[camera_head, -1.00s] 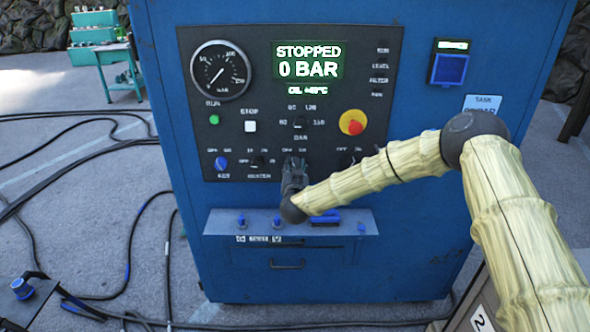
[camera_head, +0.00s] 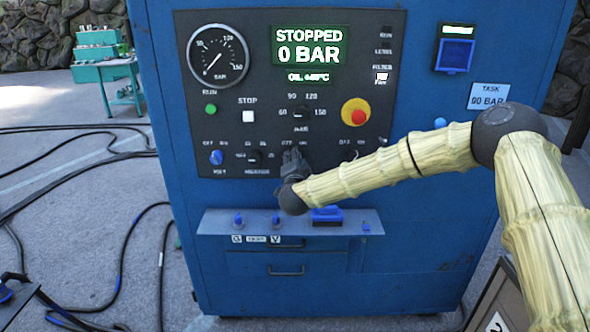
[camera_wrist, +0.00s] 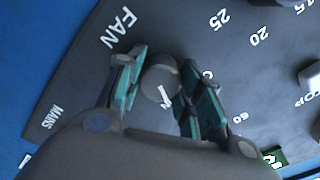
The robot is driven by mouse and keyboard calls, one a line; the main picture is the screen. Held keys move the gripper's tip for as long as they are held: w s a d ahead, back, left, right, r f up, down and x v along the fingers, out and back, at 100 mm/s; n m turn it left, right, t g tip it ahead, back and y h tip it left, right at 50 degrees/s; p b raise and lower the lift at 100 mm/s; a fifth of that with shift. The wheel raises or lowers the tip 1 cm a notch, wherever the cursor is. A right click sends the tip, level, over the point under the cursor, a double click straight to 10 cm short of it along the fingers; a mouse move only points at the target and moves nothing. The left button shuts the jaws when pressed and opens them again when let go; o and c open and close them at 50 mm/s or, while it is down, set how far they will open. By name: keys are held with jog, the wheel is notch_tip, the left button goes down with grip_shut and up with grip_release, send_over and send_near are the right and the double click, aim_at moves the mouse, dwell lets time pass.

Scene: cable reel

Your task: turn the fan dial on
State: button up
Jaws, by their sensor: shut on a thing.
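The fan dial (camera_wrist: 160,80) is a round grey knob on the dark panel in the wrist view, beside the word FAN. A white mark on its lower side lies close to a partly hidden label. My gripper (camera_wrist: 160,85) has one finger on each side of the knob and is shut on it. In the head view my gripper (camera_head: 294,163) is at the lower middle of the panel (camera_head: 340,160), and it hides the dial there. In the label column at the upper right, the lowest indicator (camera_head: 381,79) shows bright white.
A red emergency button (camera_head: 355,115) on a yellow base is above right of my gripper. Other knobs sit close by, such as the blue knob (camera_head: 216,157). A shelf (camera_head: 350,222) with small blue items juts out below. The display (camera_head: 309,46) reads STOPPED, 0 BAR.

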jog(key=shift+d+f+m+b, duration=0.1)
jog(key=shift+m+b, duration=0.6)
jog(key=shift+m, duration=0.1)
jog(key=o, duration=1)
jog(key=shift+o, duration=0.2)
jog(key=s, duration=1.2)
